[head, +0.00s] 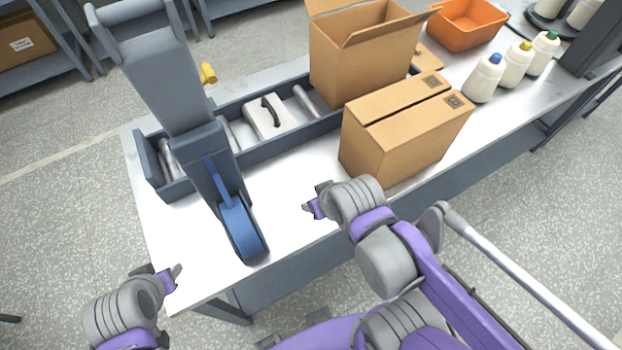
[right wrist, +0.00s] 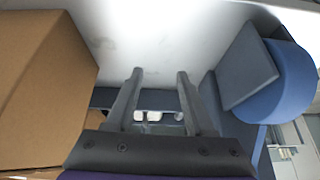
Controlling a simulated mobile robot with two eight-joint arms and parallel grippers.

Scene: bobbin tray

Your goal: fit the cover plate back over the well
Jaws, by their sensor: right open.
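The cover plate (head: 262,122), white with a black handle, lies in the long dark grey tray (head: 290,139) in the head view. I cannot make out the well itself. Metal bobbins (head: 306,99) lie in the tray on either side of the plate. My right gripper (head: 312,207) is open and empty in front of the tray, apart from the plate. Its two spread fingers show in the right wrist view (right wrist: 157,82). My left gripper (head: 174,281) is off the table's near left corner, away from the tray; its jaw gap is unclear.
A closed carton (head: 400,140) stands right of my right gripper, an open carton (head: 358,62) behind it. A grey and blue device (head: 215,170) crosses the tray's left part. Bottles (head: 515,64) and an orange bin (head: 466,26) are farther right. White tabletop between device and carton is clear.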

